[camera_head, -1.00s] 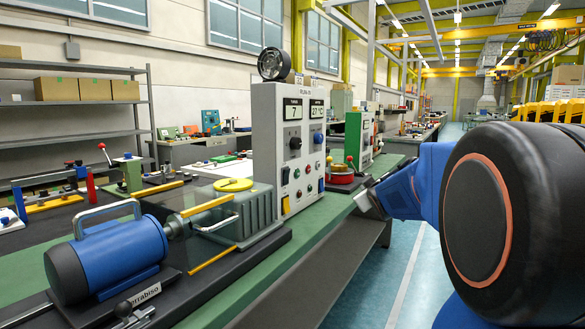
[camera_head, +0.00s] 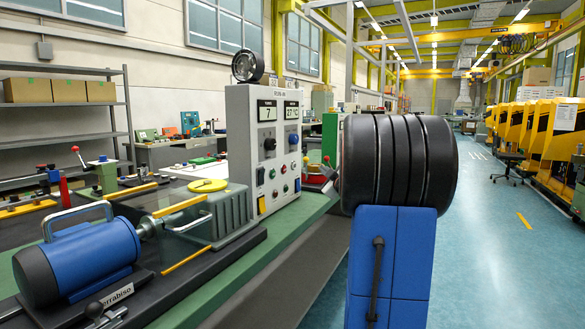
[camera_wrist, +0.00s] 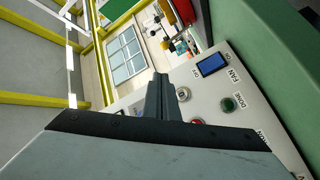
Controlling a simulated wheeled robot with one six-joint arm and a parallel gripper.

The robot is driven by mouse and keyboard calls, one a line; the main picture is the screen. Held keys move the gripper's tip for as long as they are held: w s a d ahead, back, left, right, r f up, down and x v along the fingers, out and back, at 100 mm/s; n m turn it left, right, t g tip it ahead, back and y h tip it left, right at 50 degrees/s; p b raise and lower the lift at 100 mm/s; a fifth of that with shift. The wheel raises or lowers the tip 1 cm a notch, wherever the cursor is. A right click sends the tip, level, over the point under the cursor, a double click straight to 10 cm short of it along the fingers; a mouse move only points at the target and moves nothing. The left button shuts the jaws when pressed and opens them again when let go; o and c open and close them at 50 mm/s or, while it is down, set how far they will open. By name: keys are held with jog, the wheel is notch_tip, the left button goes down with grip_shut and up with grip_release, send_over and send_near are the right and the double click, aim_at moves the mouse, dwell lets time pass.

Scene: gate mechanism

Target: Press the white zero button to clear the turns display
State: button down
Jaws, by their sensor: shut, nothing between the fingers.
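The grey control panel (camera_head: 238,135) stands upright on the bench in the head view. Its turns display (camera_head: 267,111) reads 7. In the wrist view the panel (camera_wrist: 240,85) appears tilted, with a green button (camera_wrist: 228,104) labelled DONE and a red button (camera_wrist: 197,121). My gripper (camera_wrist: 168,85) is shut and empty, and in that view it overlaps the panel's edge. The head view does not show the gripper.
A blue motor (camera_head: 90,258) and a grey gearbox (camera_head: 215,212) with a yellow disc stand left of the panel. A blue FAN switch (camera_wrist: 212,65) is on the panel near the gripper. The aisle floor (camera_head: 490,240) at right is open.

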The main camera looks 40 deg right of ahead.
aim_at(294, 166)
jog(key=w+a, duration=0.3)
jog(key=w, duration=0.5)
jog(key=shift+a, duration=0.15)
jog(key=shift+w+a, duration=0.1)
jog(key=shift+w, duration=0.1)
dwell(2.1)
jog(key=shift+w+a, duration=0.1)
jog(key=shift+w, duration=0.1)
jog(key=shift+w+a, duration=0.15)
jog(key=shift+w, duration=0.25)
dwell(0.9)
jog(key=shift+s, duration=0.1)
jog(key=shift+s+d, duration=0.3)
jog(key=shift+s, duration=0.35)
